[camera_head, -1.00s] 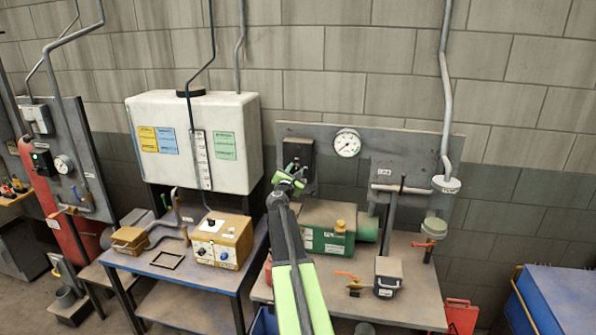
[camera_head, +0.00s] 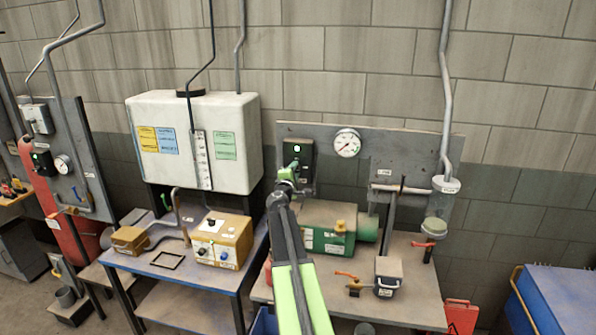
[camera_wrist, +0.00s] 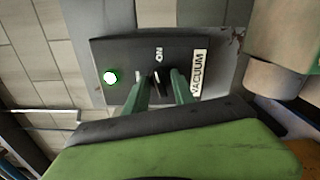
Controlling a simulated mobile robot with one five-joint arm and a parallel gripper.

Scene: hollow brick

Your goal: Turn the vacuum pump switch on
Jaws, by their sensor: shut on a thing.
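The vacuum switch box (camera_head: 305,160) is a black box on the grey back panel, with a green lamp lit at its top. In the wrist view the box (camera_wrist: 120,60) carries an "ON" mark, a "VACUUM" label (camera_wrist: 198,72) and the lit green lamp (camera_wrist: 110,77). The small switch lever (camera_wrist: 157,83) stands between my two green fingertips. My gripper (camera_wrist: 160,85) is shut on it, close to the face of the box. In the head view my gripper (camera_head: 290,172) covers the lower left of the box, and the lever is hidden.
A round gauge (camera_head: 347,143) is right of the box. A green pump (camera_head: 325,222) sits on the bench below. A clear cylinder (camera_head: 440,205) hangs at the right. A white tank (camera_head: 170,120) and a yellow control box (camera_head: 222,238) are at the left.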

